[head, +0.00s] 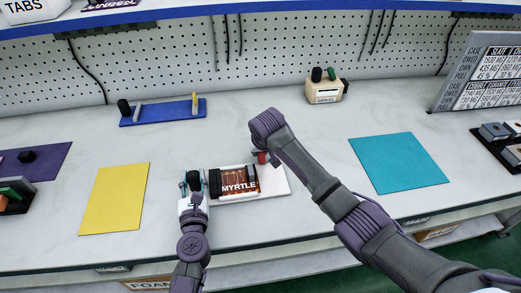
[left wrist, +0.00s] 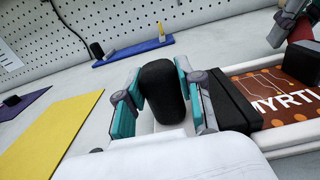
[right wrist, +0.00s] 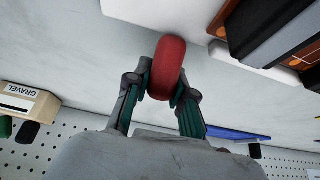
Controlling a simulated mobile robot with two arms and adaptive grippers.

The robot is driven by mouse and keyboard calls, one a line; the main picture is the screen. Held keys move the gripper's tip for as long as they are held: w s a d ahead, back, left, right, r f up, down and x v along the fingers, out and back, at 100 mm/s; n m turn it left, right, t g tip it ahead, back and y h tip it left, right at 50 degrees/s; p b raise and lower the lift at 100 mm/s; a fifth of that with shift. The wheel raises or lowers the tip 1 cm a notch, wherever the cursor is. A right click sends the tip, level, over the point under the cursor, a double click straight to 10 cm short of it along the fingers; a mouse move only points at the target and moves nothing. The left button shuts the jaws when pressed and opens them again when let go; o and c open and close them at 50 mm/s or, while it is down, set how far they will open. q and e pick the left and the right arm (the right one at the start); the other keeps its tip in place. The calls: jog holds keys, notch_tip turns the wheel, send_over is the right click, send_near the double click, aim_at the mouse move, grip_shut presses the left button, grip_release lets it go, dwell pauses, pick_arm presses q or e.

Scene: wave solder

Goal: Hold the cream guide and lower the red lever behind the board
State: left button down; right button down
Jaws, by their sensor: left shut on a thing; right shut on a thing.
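The MYRTLE board (head: 235,177) is brown and orange and lies on a white base (head: 279,186). A cream strip (left wrist: 290,149) runs along its front edge and seems to be the guide. My left gripper (head: 193,184) is shut on a black rounded knob (left wrist: 162,92) at the board's left end. How the knob joins the guide is hidden. My right gripper (head: 261,153) is behind the board, shut on the red lever (head: 262,158). In the right wrist view the lever's rounded red end (right wrist: 166,68) sits between the fingertips.
A yellow sheet (head: 114,198) lies left and a teal sheet (head: 398,163) right. A blue rail (head: 162,114) and the GRAVEL box (head: 326,93) stand behind. Dark trays are at both sides. Bare bench surrounds the base.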

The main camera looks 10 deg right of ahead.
jog(key=t, duration=0.2)
jog(key=s+t, duration=0.1)
jog(key=t, duration=0.1)
jog(key=s+r+t, duration=0.1)
jog(key=t, duration=0.1)
jog(key=shift+t, duration=0.3)
jog(key=shift+s, duration=0.1)
dwell(0.4)
jog(key=c, duration=1)
grip_release()
jog(key=shift+o, duration=0.2)
jog(key=shift+r, duration=0.1)
jog(key=v, duration=1.2)
jog(key=shift+s+d, duration=0.1)
jog(key=shift+o, duration=0.4)
